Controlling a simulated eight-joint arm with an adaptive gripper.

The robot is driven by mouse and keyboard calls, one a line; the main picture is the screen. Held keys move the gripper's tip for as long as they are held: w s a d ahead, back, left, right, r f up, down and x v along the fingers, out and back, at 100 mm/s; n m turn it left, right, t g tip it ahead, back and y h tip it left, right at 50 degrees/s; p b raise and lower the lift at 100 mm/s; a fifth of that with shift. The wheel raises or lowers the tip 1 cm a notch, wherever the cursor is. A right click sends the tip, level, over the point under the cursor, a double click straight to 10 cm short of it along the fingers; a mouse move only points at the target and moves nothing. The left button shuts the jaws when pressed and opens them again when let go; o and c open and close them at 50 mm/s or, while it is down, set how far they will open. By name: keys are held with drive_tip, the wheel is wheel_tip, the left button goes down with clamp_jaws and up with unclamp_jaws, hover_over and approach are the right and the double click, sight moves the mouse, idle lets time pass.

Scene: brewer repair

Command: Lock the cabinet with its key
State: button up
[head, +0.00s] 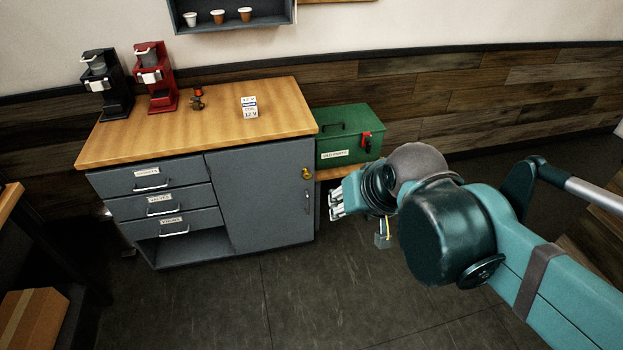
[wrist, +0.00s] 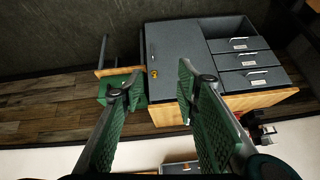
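The grey cabinet (head: 258,200) stands under a wooden top, and its door looks closed. A small brass piece (head: 307,173) sits at the door's upper right; it shows in the wrist view (wrist: 154,74) too. It looks like the lock, but it is too small to tell whether a key is in it. My gripper (head: 336,203) is just right of the cabinet's front corner, apart from the door. In the wrist view my gripper (wrist: 155,85) has its green-padded fingers spread with nothing between them. The brass piece appears between the fingertips, some way beyond them.
A green box (head: 345,132) with a red fitting stands on a low wooden shelf right of the cabinet. Three drawers (head: 152,182) and an open bay are left of the door. Black and red brewers (head: 155,80) stand on the top. Floor in front is clear.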

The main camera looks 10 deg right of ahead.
drive_tip(key=w+a+f+m+y, duration=0.1)
drive_tip(key=w+m, duration=0.1)
drive_tip(key=w, duration=0.5)
drive_tip(key=w+a+m+y+b, duration=0.1)
drive_tip(key=w+m+y, duration=0.15)
drive_tip(key=w, duration=0.35)
drive_tip(key=w+a+f+m, duration=0.1)
drive_tip(key=w+m, duration=0.2)
drive_tip(key=w, duration=0.4)
drive_tip(key=w+d+f+m+y+b, duration=0.1)
drive_tip(key=w+f+m+y, duration=0.2)
drive_tip(key=w, duration=0.6)
drive_tip(key=w+d+f+m+y, duration=0.1)
drive_tip(key=w+f+m, duration=0.3)
drive_tip(key=w, duration=0.5)
drive_tip(key=w+d+f+m+t+y+b, duration=0.1)
drive_tip(key=w+d+f+m+y, duration=0.15)
drive_tip(key=w+f, duration=0.4)
drive_tip(key=w+d+f+m+t+y, duration=0.1)
drive_tip(key=w+d+f+m, duration=0.2)
drive_tip(key=f, duration=0.6)
drive_tip(key=m+t+y+b, duration=0.1)
drive_tip(key=m+y, duration=0.2)
drive_tip(key=m, duration=0.1)
approach(306, 174)
drive_tip(key=shift+s+d+f+t, duration=0.1)
drive_tip(key=shift+s+f+t, duration=0.25)
drive_tip(key=shift+s, duration=0.3)
drive_tip(key=shift+b+x, duration=1.05)
drive_tip(key=shift+x, duration=2.9)
